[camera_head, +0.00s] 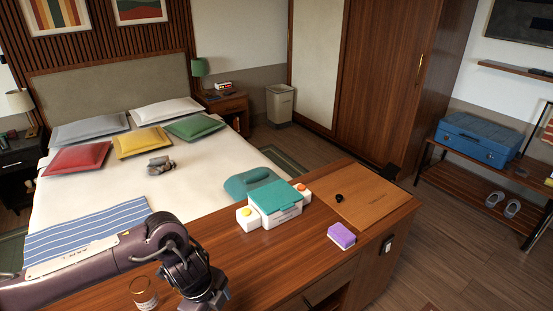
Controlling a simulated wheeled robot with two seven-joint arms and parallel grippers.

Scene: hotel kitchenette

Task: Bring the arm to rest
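My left arm comes in from the left edge, low over the wooden counter (285,262). Its gripper (212,299) points down near the bottom edge of the picture. The fingers are dark and partly cut off, so I cannot tell whether they are open or shut. I see nothing clearly held in them. A small glass jar (144,294) stands on the counter to the left of this gripper. My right gripper is not in view.
A purple sponge (341,236) and a wooden board (366,198) with a small black object lie rightward. The bed (200,170) is behind.

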